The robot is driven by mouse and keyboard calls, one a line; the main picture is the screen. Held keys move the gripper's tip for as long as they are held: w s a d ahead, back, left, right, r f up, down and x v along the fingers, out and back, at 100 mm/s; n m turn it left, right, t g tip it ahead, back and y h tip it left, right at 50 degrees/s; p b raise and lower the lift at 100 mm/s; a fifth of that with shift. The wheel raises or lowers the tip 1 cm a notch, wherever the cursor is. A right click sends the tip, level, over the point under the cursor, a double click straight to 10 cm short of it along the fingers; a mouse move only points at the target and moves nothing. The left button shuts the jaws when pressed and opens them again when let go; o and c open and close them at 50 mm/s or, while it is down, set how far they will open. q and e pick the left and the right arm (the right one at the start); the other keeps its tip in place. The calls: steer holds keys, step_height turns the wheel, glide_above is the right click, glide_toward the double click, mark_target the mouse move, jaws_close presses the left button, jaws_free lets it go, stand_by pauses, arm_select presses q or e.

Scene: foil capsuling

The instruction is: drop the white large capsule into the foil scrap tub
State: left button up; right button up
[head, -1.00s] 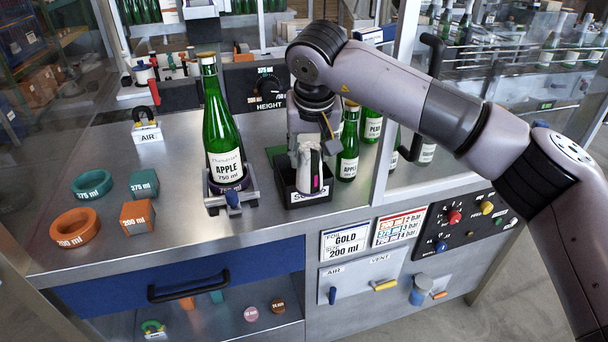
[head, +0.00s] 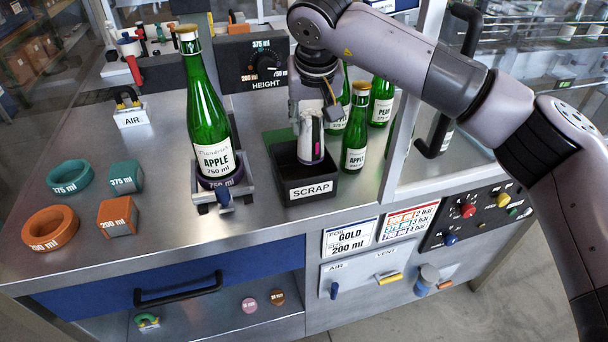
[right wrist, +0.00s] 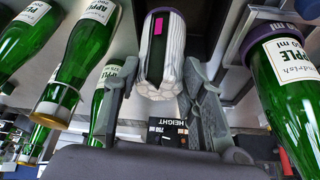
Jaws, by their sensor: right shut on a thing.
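The white large capsule (head: 311,142) is a ribbed white sleeve with a pink mark. My right gripper (head: 311,150) is shut on it and holds it upright over the black foil scrap tub (head: 278,178), which carries a SCRAP label. In the right wrist view the capsule (right wrist: 147,78) sits between both fingers, with its dark inside showing. The bottom of the tub is partly hidden by the gripper and capsule. My left gripper is not in view.
A green 750 ml apple bottle (head: 212,120) stands in a clamp left of the tub. Several green bottles (head: 355,138) stand close behind and right. A height dial box (head: 262,65) is behind. Orange and teal rings and blocks lie at left.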

mark_target(311, 136)
step_height(311, 136, down, 4)
steer(key=shift+w+r+b, duration=0.1)
steer(key=shift+b, duration=1)
steer(key=shift+f, duration=0.45)
steer(key=o, duration=0.8)
steer(key=shift+c, duration=0.2)
